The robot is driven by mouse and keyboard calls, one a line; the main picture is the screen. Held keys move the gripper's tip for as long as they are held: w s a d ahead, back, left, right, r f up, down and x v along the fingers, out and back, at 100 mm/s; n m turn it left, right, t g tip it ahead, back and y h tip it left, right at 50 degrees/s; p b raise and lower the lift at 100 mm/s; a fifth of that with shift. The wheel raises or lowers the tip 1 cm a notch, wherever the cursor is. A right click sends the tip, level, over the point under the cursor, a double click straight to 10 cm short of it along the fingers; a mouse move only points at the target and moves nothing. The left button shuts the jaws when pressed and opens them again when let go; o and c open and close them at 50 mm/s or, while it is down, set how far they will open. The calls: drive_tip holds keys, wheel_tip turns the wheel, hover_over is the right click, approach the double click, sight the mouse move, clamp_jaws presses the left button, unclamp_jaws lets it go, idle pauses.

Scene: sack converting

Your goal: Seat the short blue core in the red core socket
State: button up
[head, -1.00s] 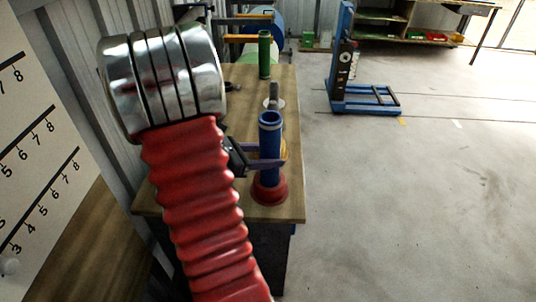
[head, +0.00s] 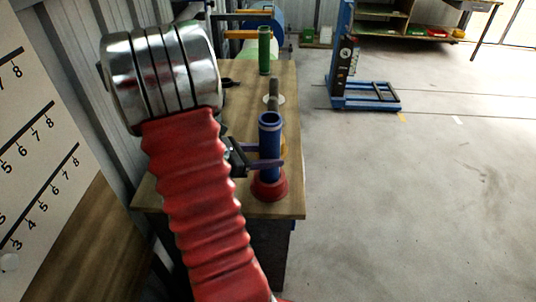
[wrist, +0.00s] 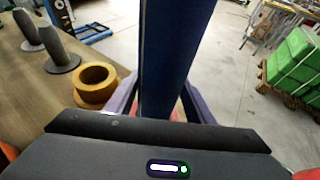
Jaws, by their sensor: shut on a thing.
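The short blue core (head: 270,145) stands upright in my gripper (head: 266,163), whose purple fingers close on it from both sides. The red core socket (head: 269,188) sits near the table's front edge, directly under the core. The core's lower end meets the socket's top in the head view; I cannot tell how deep it sits. In the wrist view the blue core (wrist: 175,50) rises between the fingers, and only a bit of red shows beside its base.
A yellow ring (wrist: 95,82) lies on the wooden table (head: 289,90) close to the core. Grey pegs on round bases (wrist: 62,52) stand beyond it. A green core (head: 264,50) stands at the table's far end. Open floor lies to the right.

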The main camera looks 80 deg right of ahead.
drive_tip(key=shift+f, duration=0.35)
drive_tip(key=o, duration=1.6)
drive_tip(key=shift+c, duration=0.2)
drive_tip(key=v, duration=1.3)
drive_tip(key=shift+w+a+r, duration=0.2)
drive_tip(key=shift+a, duration=0.05)
